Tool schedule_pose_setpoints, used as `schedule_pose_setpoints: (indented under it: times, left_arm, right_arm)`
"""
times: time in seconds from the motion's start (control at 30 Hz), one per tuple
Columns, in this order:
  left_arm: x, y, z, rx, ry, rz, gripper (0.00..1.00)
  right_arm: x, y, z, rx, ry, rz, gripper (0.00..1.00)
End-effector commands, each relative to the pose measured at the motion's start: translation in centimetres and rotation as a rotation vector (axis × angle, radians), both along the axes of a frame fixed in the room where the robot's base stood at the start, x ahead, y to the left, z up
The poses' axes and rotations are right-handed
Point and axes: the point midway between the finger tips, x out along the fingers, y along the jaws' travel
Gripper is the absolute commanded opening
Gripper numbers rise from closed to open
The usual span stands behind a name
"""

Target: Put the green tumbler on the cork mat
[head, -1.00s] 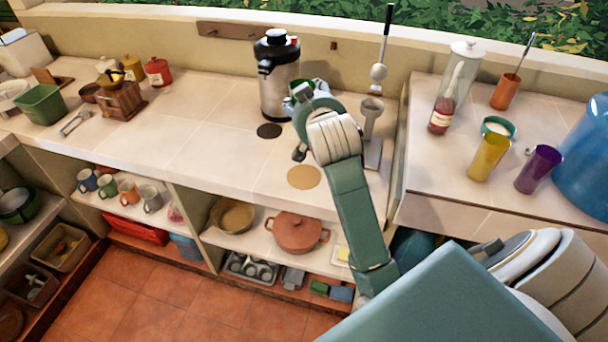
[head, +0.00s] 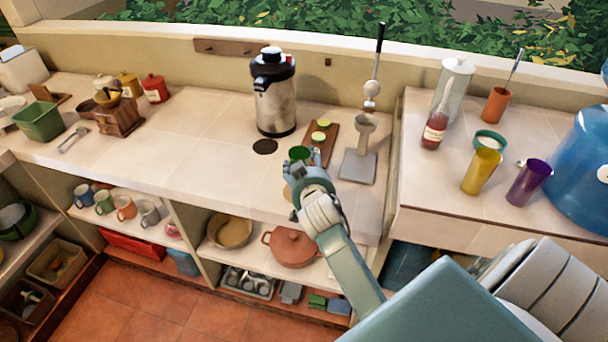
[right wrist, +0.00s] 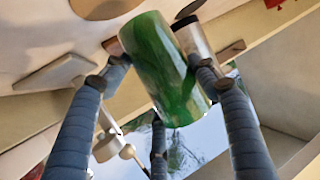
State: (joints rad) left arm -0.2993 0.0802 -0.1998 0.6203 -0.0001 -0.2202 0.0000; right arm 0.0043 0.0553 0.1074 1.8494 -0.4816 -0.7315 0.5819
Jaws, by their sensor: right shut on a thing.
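The green tumbler (head: 299,154) is held in my right gripper (head: 304,168), near the front of the counter by the cutting board. In the right wrist view the tumbler (right wrist: 163,68) sits tilted in the picture between my gripper fingers (right wrist: 160,80), which are shut on it. The tan cork mat (head: 287,192) is mostly hidden behind my right gripper and wrist; only a sliver shows at their left. A tan disc at the top of the right wrist view looks like the cork mat (right wrist: 100,7), apart from the tumbler in that picture. My left gripper is out of view.
A steel airpot (head: 275,100) stands behind, with a dark round mat (head: 265,147) in front. A cutting board with lime pieces (head: 330,143) and a grey press (head: 358,167) are to the right. The counter left of the dark mat is clear (head: 190,130).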

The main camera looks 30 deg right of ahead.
Motion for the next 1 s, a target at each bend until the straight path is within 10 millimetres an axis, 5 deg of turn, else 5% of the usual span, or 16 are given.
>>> schedule_pose_setpoints:
  times: [0.23,0.6,0.63,0.7,1.0]
  left_arm:
    - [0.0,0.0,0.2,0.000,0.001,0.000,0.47]
    - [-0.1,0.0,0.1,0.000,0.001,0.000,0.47]
    - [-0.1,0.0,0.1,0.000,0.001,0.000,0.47]
    - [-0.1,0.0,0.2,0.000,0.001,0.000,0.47]
    - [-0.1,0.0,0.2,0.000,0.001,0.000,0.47]
  right_arm:
    - [-0.1,0.0,-3.4,0.000,0.003,-0.001,0.23]
    - [0.0,0.0,-4.0,0.000,0.000,0.001,0.23]
    - [-0.1,0.0,-4.1,0.001,0.003,0.000,0.65]
    - [-0.1,0.0,-4.1,0.001,0.003,0.000,0.78]
    - [-0.1,0.1,-4.0,0.000,0.002,0.000,0.78]
